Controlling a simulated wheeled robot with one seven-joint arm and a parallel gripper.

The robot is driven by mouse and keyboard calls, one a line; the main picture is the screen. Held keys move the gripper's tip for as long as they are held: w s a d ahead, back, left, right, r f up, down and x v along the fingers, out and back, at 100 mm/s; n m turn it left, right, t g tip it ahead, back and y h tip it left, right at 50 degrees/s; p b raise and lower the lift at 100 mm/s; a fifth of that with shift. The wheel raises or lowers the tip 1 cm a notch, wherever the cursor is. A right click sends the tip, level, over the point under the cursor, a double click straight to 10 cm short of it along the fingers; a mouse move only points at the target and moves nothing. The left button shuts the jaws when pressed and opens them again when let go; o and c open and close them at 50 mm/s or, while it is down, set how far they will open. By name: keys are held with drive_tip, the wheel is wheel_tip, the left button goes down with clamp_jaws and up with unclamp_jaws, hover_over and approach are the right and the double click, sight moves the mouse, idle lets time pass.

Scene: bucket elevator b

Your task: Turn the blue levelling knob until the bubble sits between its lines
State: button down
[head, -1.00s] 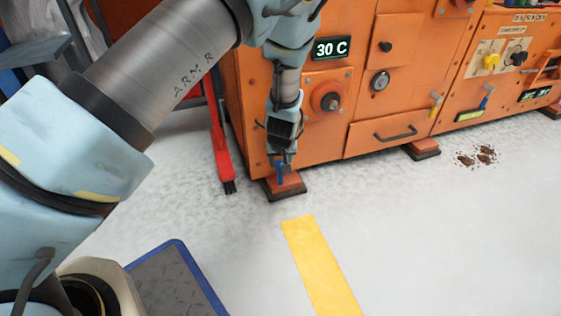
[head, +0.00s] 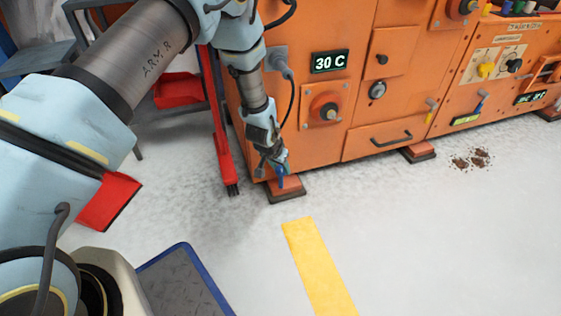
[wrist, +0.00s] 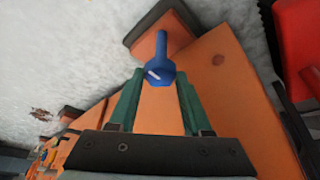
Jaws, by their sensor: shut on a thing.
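The blue levelling knob (wrist: 158,72) is at the machine's near foot (head: 285,190), low by the floor. It also shows as a small blue piece in the head view (head: 281,172). A white mark is on the knob's face in the wrist view. My gripper (wrist: 159,78) has its two green fingers on either side of the knob, shut on it. In the head view my gripper (head: 278,163) leans down to the knob. A small yellow-green strip (head: 466,120) on the machine may be the level; any bubble is too small to tell.
The orange machine (head: 370,135) stands close beside my arm, with a 30 C display (head: 330,62) and a red round knob (head: 326,107). A red stand leg (head: 228,160) is left of my gripper. Brown debris (head: 470,160) lies right. Floor in front is clear around a yellow stripe (head: 315,265).

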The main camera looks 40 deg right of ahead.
drive_tip(key=shift+w+m+g+p, duration=0.1)
drive_tip(key=shift+m+g+p, duration=0.5)
drive_tip(key=shift+m+p, duration=0.65)
drive_tip(key=shift+m, duration=0.45)
drive_tip(key=shift+c, duration=1.7)
unclamp_jaws()
drive_tip(key=p+v, duration=0.3)
drive_tip(key=v, duration=0.7)
drive_tip(key=shift+a+r+p, duration=0.25)
drive_tip(key=shift+r+p, duration=0.05)
drive_tip(key=shift+r, duration=0.05)
